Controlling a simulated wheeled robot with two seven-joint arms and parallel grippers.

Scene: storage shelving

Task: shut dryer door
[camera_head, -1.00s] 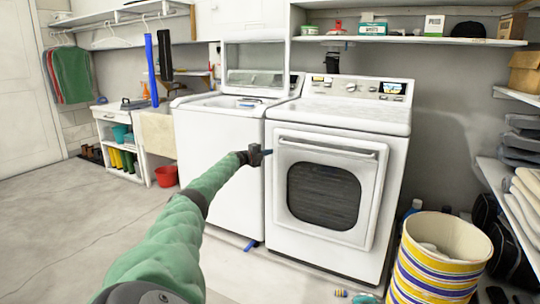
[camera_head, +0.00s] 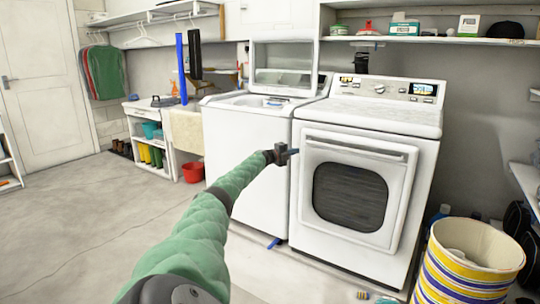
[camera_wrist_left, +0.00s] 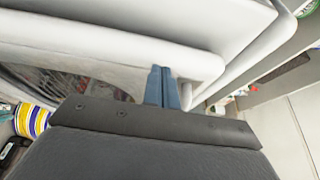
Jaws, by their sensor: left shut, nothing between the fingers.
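The dryer (camera_head: 420,180) is the white machine on the right, with a dial panel on top. Its front door (camera_head: 400,190) has a dark rounded window and a bar along the top. The door looks flush or nearly so with the front; I cannot tell if a small gap remains. My left gripper (camera_head: 295,151) is at the left edge of the dryer front, level with the upper door. In the left wrist view its blue fingers (camera_wrist_left: 162,88) are together and empty, close against a white edge; contact is unclear. My right gripper is out of view.
A white washer (camera_head: 245,145) with its lid up stands left of the dryer. A striped bin (camera_head: 455,285) stands by the dryer's front right corner. A red bucket (camera_head: 193,172) is left of the washer. The floor (camera_head: 70,225) at left is mostly clear.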

